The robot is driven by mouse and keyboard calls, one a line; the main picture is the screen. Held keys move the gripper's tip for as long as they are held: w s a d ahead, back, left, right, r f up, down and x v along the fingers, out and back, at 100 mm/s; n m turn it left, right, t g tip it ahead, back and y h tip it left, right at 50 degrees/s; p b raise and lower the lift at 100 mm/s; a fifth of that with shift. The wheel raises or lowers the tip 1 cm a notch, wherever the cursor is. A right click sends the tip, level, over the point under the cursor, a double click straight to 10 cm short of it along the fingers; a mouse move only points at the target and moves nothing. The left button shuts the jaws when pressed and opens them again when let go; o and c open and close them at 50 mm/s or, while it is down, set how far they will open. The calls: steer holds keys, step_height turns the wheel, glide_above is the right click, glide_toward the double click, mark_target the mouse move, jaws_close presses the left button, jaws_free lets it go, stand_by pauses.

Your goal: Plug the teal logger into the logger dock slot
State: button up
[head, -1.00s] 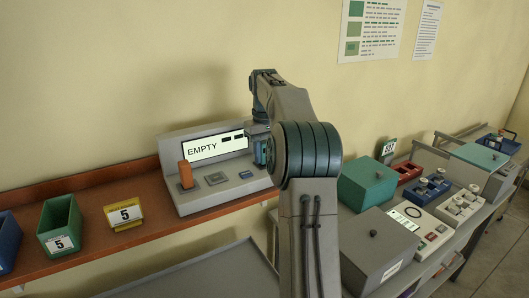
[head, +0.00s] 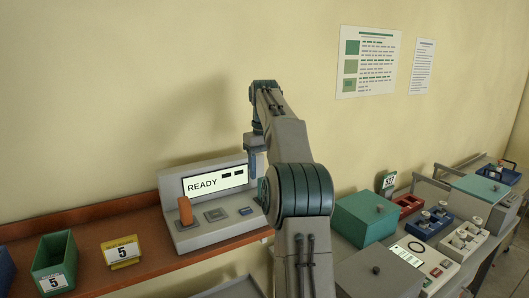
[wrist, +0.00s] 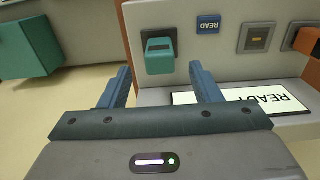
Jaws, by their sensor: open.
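The teal logger (wrist: 160,52) sits in the dock slot at the edge of the grey dock (wrist: 215,45) in the wrist view. In the head view only a sliver of teal (head: 262,192) shows beside my arm, which hides most of that end of the dock. The dock's screen (head: 215,181) reads READY; it appears upside down in the wrist view (wrist: 240,99). My gripper (wrist: 160,70) is open and empty. Its two blue fingers stand apart on either side of the logger in the picture, with no visible contact.
The dock has an orange handle (head: 185,210) and stands on a brown shelf (head: 150,270). A green bin (head: 55,262) and a yellow card marked 5 (head: 121,251) are to its left. A teal box (head: 365,215) and other equipment stand on the bench at right.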

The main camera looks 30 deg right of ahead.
steer(key=shift+r, duration=2.35)
